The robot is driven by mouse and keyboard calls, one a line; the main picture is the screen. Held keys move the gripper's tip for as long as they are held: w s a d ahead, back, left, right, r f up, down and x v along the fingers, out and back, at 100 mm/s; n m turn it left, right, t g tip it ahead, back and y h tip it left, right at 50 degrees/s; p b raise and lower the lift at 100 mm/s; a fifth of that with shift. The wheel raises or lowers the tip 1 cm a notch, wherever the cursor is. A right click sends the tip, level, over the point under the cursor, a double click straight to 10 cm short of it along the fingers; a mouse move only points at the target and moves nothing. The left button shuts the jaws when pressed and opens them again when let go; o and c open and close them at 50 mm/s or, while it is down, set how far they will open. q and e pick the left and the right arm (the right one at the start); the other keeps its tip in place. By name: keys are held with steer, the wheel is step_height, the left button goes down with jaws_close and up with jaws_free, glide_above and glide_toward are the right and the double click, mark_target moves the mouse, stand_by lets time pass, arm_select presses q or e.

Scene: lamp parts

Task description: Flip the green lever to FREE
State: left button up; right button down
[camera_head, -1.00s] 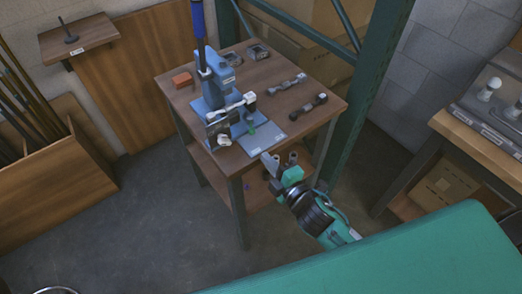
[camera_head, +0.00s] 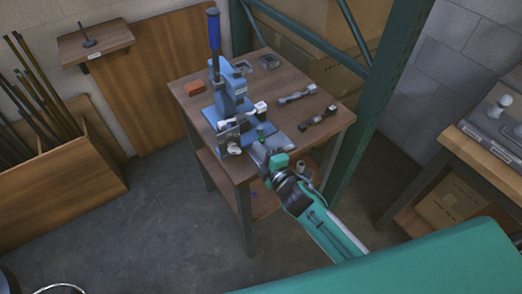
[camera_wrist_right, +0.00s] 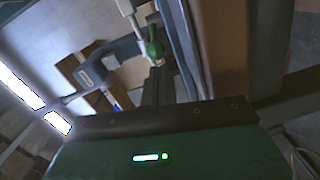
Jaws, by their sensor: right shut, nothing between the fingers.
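The green lever (camera_head: 261,130) is a small green handle at the front of the blue press (camera_head: 231,92), which stands on a wooden table. It also shows in the right wrist view (camera_wrist_right: 153,46), upright, just beyond my fingers. My right gripper (camera_head: 259,150) is shut and empty at the table's front edge, close to the lever on its near side. In the right wrist view the dark shut fingers (camera_wrist_right: 156,88) point at the lever's lower end. I cannot tell whether they touch it. Any FREE marking is too small to read. My left gripper is not in view.
Dark metal parts (camera_head: 317,116) lie on the table's right side, and an orange block (camera_head: 194,87) lies at its left. A green rack post (camera_head: 380,85) rises close behind the right side. The press's tall blue handle (camera_head: 214,30) stands upright.

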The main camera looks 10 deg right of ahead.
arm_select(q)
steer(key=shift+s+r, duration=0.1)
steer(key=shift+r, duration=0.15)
arm_select(e)
steer(key=shift+d+y, duration=0.15)
steer(key=shift+y, duration=0.15)
steer(key=shift+d+n+y+p, duration=0.2)
steer(key=shift+n+y+p, duration=0.3)
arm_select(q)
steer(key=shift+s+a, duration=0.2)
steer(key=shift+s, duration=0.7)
arm_select(e)
steer(key=shift+d+g, duration=0.1)
steer(key=shift+g, duration=0.2)
